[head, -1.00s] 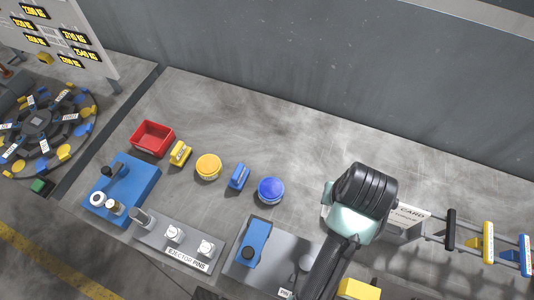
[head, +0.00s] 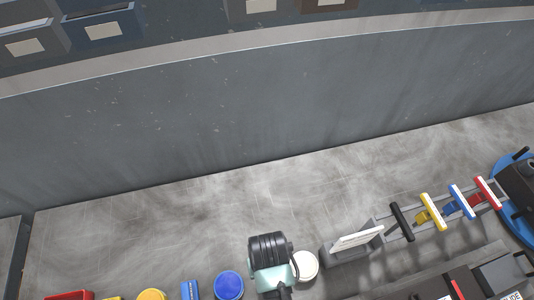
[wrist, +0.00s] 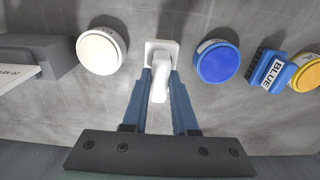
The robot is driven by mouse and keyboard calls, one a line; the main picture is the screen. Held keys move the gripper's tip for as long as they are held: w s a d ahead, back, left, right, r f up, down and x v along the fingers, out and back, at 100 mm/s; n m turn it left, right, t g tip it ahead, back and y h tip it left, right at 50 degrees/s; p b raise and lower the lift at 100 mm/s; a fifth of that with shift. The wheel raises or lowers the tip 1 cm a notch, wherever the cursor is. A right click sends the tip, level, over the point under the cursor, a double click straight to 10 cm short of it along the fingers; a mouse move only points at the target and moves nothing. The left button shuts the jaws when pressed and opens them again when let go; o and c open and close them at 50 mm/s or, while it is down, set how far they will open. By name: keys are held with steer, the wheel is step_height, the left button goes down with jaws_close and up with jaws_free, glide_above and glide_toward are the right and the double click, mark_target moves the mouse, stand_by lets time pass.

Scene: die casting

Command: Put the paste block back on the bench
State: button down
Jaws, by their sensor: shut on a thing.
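The paste block (wrist: 160,85) is a small white block with a squarish base and a narrower grip. In the wrist view it stands between a white round tin (wrist: 102,50) and a blue round tin (wrist: 217,61). My gripper (wrist: 160,80) is shut on its narrow part, with one blue finger on each side. The base points away from me towards the grey bench (wrist: 185,15); I cannot tell whether it touches. In the head view my wrist hides the block and fingers, just left of the white tin (head: 305,264).
A blue block labelled BLUE (wrist: 270,70) and a yellow tin (wrist: 306,73) lie beyond the blue tin. A grey card holder (head: 352,246) stands right of the white tin, beside a rack of coloured handles (head: 430,212). The bench behind is clear up to the wall (head: 250,110).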

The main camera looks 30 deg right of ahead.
steer(key=shift+w+f, duration=0.1)
steer(key=shift+f, duration=2.1)
steer(key=shift+f, duration=0.2)
steer(key=c, duration=0.7)
jaws_free()
steer(key=shift+r, duration=0.15)
step_height(320, 180, up, 12)
steer(key=shift+r, duration=0.1)
